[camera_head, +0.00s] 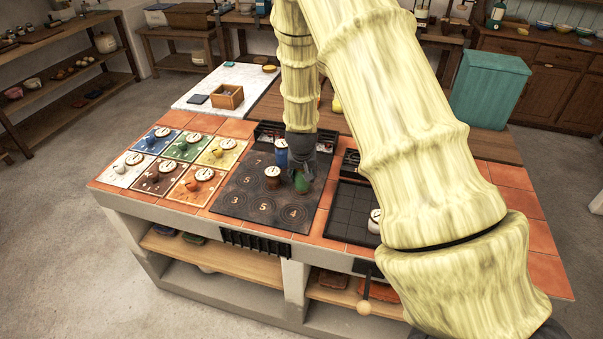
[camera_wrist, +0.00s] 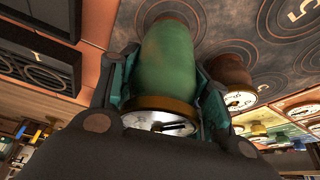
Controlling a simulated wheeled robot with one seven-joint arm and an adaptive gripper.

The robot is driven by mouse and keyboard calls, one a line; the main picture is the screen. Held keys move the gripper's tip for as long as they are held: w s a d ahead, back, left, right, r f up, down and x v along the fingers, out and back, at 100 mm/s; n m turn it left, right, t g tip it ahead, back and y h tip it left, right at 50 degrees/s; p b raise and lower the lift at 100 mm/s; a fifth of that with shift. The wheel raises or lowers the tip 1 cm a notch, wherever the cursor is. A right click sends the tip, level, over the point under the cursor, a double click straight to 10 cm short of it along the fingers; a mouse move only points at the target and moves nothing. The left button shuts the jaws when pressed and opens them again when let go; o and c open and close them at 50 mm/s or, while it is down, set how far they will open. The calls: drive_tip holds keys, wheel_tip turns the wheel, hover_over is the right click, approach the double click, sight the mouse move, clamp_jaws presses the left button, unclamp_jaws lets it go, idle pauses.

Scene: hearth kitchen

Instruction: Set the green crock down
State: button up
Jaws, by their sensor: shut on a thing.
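The green crock (camera_head: 302,183) is at the right part of the dark numbered board (camera_head: 240,200) on the island top. In the wrist view the green crock (camera_wrist: 168,65) fills the middle, with a brass-coloured rim and a white dial face on its near end. My gripper (camera_head: 302,165) is over the crock from above, its fingers (camera_wrist: 165,88) shut on both sides of it. The crock's base lies close to the board; I cannot tell whether it touches. The finger on the far side is partly hidden in the head view.
A brown crock (camera_head: 272,178) stands just left of the green one, and a blue crock (camera_head: 281,152) behind it. Coloured tiles (camera_head: 150,172) with dial-topped pieces lie left of the board. A dark grid tray (camera_head: 350,208) lies to the right. The board's front numbered rings look clear.

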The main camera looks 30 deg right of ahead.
drive_tip(key=shift+f, duration=0.5)
drive_tip(key=shift+f, duration=0.15)
drive_tip(key=o, duration=1.3)
drive_tip(key=b+v, duration=0.2)
drive_tip(key=v, duration=1)
